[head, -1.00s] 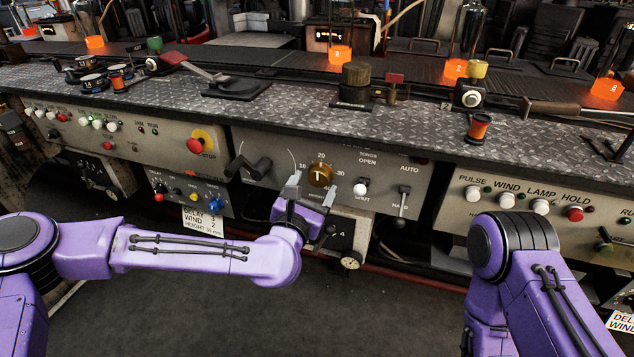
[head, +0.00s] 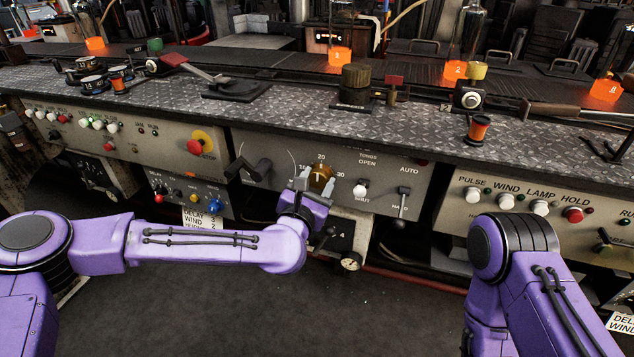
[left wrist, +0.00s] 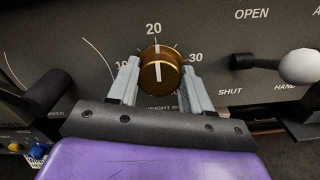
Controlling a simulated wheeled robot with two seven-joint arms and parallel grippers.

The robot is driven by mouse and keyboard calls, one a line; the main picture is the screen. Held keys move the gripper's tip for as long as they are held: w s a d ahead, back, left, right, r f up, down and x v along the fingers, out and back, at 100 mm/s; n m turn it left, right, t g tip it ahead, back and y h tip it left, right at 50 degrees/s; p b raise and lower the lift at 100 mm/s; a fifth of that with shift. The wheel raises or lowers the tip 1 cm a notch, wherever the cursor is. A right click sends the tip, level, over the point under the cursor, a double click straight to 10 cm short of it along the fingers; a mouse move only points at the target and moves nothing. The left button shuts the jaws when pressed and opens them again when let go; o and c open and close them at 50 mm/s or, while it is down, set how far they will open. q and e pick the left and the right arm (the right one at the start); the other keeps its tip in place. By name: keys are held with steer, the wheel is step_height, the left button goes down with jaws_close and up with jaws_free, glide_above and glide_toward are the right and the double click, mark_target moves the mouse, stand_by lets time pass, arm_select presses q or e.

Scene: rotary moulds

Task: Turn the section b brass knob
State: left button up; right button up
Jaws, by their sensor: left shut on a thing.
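The brass knob (head: 320,178) sits on the grey middle panel, with a dial scale around it. In the left wrist view the brass knob (left wrist: 158,72) shows a white pointer line running up towards the 20 mark. My left gripper (head: 316,187) is at the knob, its two fingers on either side of it. In the left wrist view the left gripper (left wrist: 158,84) is shut on the knob, one grey finger at each side. My right gripper is not in view; only part of my right arm shows at the lower right.
A black crank handle (head: 248,167) is left of the knob. A white-tipped toggle (head: 360,190) and a lever (head: 402,198) are to its right. The diamond-plate bench edge overhangs above. The floor in front is clear.

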arm_select(q)
steer(key=m, duration=0.6)
steer(key=shift+d+p, duration=0.1)
steer(key=shift+p, duration=0.2)
steer(key=m+p, duration=0.1)
steer(key=m, duration=0.4)
steer(key=shift+f+m, duration=0.1)
steer(key=shift+m, duration=0.2)
steer(key=m+p, duration=0.1)
steer(key=m, duration=0.5)
steer(key=shift+f, duration=0.15)
steer(key=m+p, duration=0.1)
steer(key=m, duration=0.4)
steer(key=shift+f+m, duration=0.15)
steer(key=shift+m, duration=0.25)
steer(key=o, duration=1)
steer(key=shift+o, duration=0.2)
